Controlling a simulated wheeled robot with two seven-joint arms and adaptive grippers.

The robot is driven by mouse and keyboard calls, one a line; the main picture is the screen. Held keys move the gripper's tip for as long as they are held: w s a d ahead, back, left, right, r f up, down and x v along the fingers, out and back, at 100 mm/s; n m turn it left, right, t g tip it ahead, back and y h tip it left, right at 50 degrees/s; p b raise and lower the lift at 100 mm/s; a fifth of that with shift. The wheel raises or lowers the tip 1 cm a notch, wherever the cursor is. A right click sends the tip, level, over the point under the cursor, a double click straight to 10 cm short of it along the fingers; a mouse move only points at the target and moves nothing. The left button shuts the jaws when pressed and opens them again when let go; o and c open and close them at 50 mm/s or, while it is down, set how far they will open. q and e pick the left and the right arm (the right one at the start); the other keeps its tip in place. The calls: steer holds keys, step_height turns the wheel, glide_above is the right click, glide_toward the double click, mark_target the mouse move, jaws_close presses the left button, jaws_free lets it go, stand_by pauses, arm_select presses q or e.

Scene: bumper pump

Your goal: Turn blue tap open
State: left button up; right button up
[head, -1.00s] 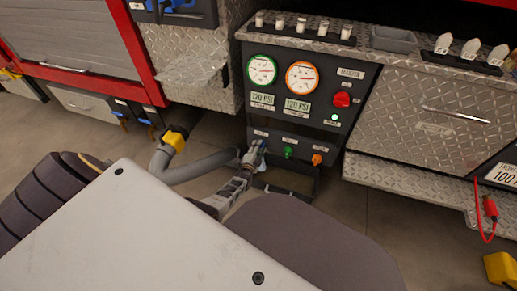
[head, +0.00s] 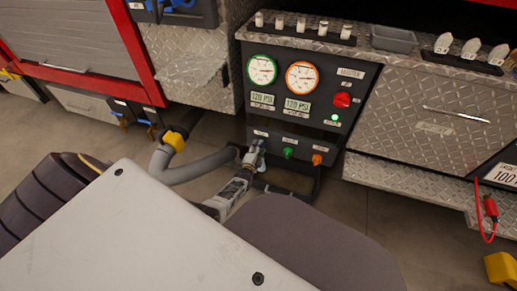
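The pump panel (head: 318,122) stands at the back centre of the head view. On its lower strip, a green tap (head: 288,152) and an orange tap (head: 317,159) show clearly. The blue tap is at the left end of that row; only a small bluish bit shows, and the rest is hidden by my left gripper (head: 254,154). This gripper reaches up from below and is right at that tap. Its fingers are too small and overlapped to show whether they grip it. My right gripper is not in view.
A thick grey hose (head: 200,166) with a yellow-and-black fitting (head: 174,138) lies just left of my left gripper. Two gauges, green-rimmed (head: 262,70) and orange-rimmed (head: 301,77), sit above the taps. A red knob (head: 342,100) is at the panel's right.

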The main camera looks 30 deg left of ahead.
arm_select(q)
steer(key=shift+o, duration=0.9)
steer(key=shift+s, duration=0.15)
steer(key=f+v, duration=0.1)
steer(key=v, duration=1)
steer(key=shift+s+r, duration=0.35)
steer(key=shift+r, duration=0.15)
steer(key=shift+s, duration=0.1)
